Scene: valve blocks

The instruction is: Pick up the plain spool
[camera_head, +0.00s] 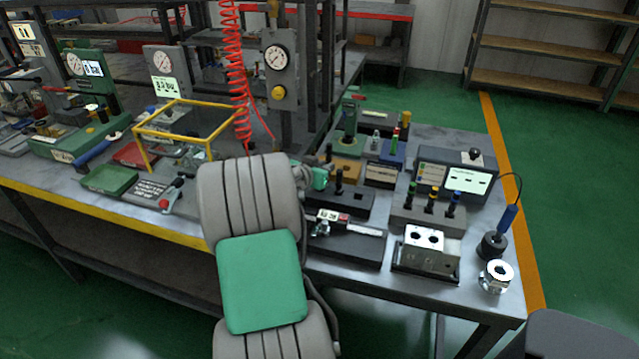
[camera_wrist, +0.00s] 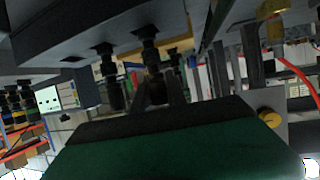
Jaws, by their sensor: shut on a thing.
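My gripper (camera_head: 325,170) shows just past my grey and green arm in the head view. It is shut on a slim black spool (camera_head: 329,153), which has no coloured cap that I can see; I take it for the plain spool. In the wrist view, which looks upside down, my fingers (camera_wrist: 157,93) close around the end of this spool (camera_wrist: 150,48). A second black spool (camera_head: 338,182) stands beside it on a dark block (camera_head: 352,204) and also shows in the wrist view (camera_wrist: 106,68). Whether the held spool is clear of the block I cannot tell.
A grey block (camera_head: 425,215) with green, yellow and blue topped pegs stands to the right, near a display box (camera_head: 467,180). A silver block (camera_head: 424,238) and a metal ring (camera_head: 496,276) are at the front right. A red coiled hose (camera_head: 236,75) hangs behind my arm.

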